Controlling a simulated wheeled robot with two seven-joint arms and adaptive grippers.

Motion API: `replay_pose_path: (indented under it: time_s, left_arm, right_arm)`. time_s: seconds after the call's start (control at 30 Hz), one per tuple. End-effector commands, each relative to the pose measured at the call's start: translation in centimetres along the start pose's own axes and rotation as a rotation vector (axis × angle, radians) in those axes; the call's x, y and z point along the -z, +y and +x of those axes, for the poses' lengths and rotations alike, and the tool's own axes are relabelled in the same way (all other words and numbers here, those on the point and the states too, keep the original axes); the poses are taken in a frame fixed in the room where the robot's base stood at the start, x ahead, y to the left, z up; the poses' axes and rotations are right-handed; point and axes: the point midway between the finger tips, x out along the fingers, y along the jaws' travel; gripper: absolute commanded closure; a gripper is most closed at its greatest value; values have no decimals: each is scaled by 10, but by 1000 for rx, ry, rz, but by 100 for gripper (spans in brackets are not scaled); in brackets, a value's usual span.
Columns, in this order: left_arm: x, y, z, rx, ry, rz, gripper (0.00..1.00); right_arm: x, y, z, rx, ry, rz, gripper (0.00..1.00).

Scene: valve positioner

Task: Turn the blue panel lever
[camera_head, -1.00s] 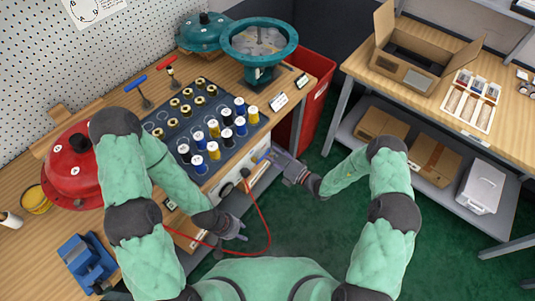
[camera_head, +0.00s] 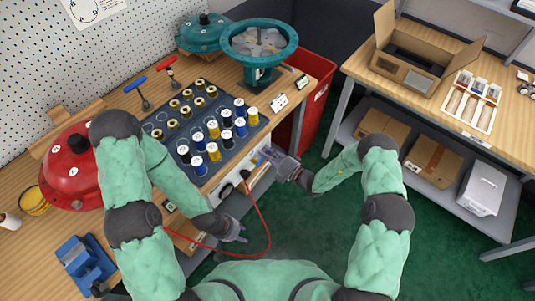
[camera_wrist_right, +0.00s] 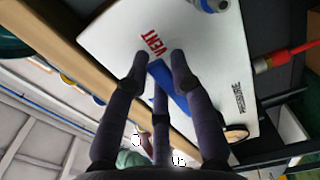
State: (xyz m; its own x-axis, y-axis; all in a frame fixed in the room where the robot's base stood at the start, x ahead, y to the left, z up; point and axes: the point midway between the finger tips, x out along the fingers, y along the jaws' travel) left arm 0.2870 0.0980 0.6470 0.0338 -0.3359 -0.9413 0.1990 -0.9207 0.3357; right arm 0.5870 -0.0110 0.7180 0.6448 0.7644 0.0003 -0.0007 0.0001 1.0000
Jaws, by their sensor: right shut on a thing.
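The blue panel lever (camera_wrist_right: 168,88) shows in the right wrist view on a white panel (camera_wrist_right: 215,75), beside the red word VENT. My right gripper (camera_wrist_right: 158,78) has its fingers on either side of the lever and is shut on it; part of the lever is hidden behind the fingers. In the head view my right gripper (camera_head: 282,164) is at the front of the bench, at the panel, and the lever is too small to make out there. My left gripper (camera_head: 236,230) hangs empty in front of the bench, lower left of the right one; its finger opening is too small to judge.
A red hose (camera_head: 262,215) loops from the panel between my two arms. A red fitting (camera_wrist_right: 285,57) sticks out right of the panel in the right wrist view. A tray of spools (camera_head: 180,134) lies on the bench above. A red bin (camera_head: 318,110) stands behind my right gripper.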

Motion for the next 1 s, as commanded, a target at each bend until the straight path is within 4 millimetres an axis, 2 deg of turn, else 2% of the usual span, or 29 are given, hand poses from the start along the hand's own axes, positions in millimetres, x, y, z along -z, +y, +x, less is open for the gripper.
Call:
replay_pose_path:
  time_s: [0.37,1.0]
  left_arm:
    - [0,3,-8,0,0,0,60]
    - [-2,14,-39,0,0,0,60]
  right_arm:
    - [1,8,0,1,0,-113,100]
    - [16,37,0,1,0,-687,100]
